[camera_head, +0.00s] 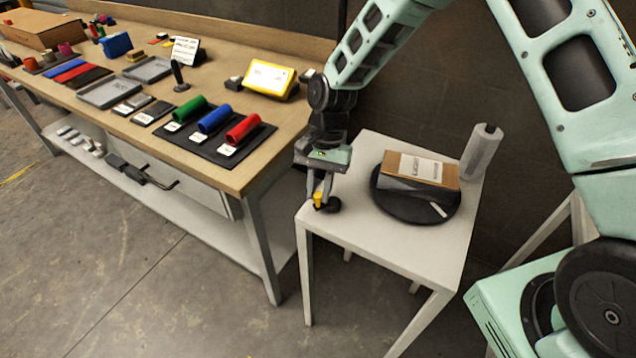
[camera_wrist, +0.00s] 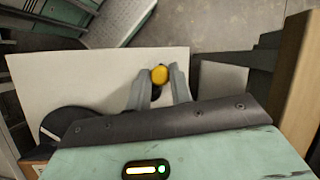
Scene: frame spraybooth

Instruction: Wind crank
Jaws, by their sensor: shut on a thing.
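The crank shows as a yellow knob (camera_head: 318,199) with a dark round part (camera_head: 333,205) beside it, at the near left corner of the small pale table (camera_head: 380,225). My gripper (camera_head: 319,195) points down over that corner, with its two fingers shut on the yellow knob. In the wrist view the yellow knob (camera_wrist: 160,74) sits between the fingertips, with a dark part just below it. The rest of the crank is hidden by the fingers. A black turntable (camera_head: 388,203) on the same table carries a brown labelled box (camera_head: 425,170).
A grey cylinder (camera_head: 481,152) stands at the table's back right corner. The long wooden workbench (camera_head: 262,160) on the left holds red, blue and green rolls, trays and a yellow box (camera_head: 268,79). A dark wall is behind. The floor in front is clear.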

